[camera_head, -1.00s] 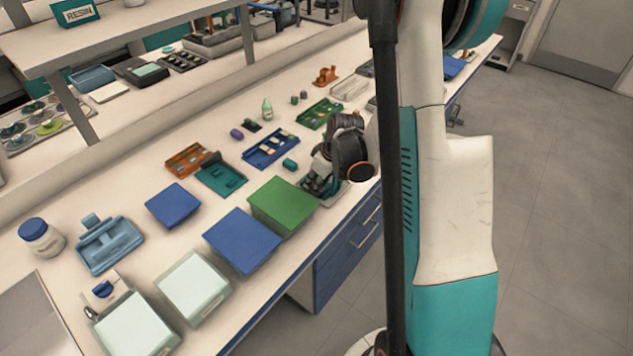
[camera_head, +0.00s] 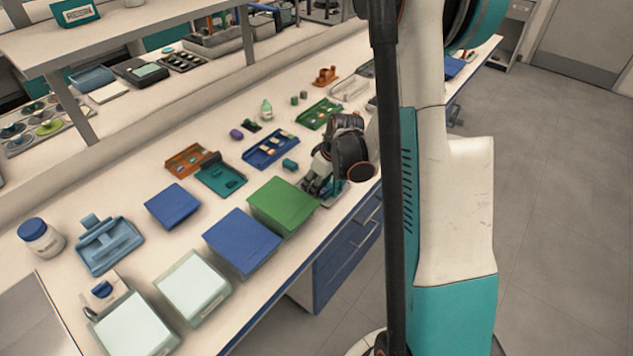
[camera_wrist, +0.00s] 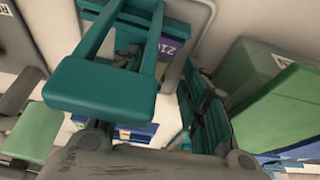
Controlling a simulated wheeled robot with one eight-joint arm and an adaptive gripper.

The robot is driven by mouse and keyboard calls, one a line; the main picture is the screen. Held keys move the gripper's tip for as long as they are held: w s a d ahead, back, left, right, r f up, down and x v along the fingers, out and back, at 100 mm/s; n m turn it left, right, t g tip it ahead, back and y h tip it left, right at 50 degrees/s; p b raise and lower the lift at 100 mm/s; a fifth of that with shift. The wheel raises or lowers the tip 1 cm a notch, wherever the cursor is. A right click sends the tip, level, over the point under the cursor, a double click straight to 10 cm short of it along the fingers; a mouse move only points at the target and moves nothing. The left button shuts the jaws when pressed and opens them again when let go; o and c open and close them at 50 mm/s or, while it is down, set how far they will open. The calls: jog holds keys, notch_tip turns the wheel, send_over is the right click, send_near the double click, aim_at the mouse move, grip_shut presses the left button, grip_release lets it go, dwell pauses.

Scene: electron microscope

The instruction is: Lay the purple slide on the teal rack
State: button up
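The purple slide (camera_wrist: 172,47), with white printed characters on it, shows in the wrist view just beyond and between my teal fingers, partly hidden by the left one. My gripper (camera_wrist: 172,85) is open, its fingers apart. In the head view my gripper (camera_head: 322,188) is low over a small slide holder (camera_head: 333,200) at the bench's front edge; the slide cannot be made out there. The teal rack (camera_head: 222,178) lies flat further left on the bench, beside an orange rack.
A green box (camera_head: 282,205) stands directly left of my gripper, with a blue box (camera_head: 241,241) beyond it. A blue rack (camera_head: 270,149), a small teal block (camera_head: 290,164) and an orange rack (camera_head: 190,160) lie behind. Bare bench shows between the boxes and racks.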

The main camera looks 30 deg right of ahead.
dwell(0.3)
jog(key=v, duration=1.2)
dwell(0.4)
jog(key=s+a+r+n+p, duration=0.2)
jog(key=a+r+n+p, duration=0.15)
jog(key=a+r, duration=1.4)
jog(key=s+f+m+t+h+b, duration=0.1)
jog(key=s+f+m+t+b, duration=0.2)
jog(key=s+m, duration=0.4)
jog(key=shift+s+a+f, duration=0.2)
jog(key=shift+s+f, duration=0.45)
jog(key=shift+s, duration=3.25)
jog(key=shift+m, duration=0.25)
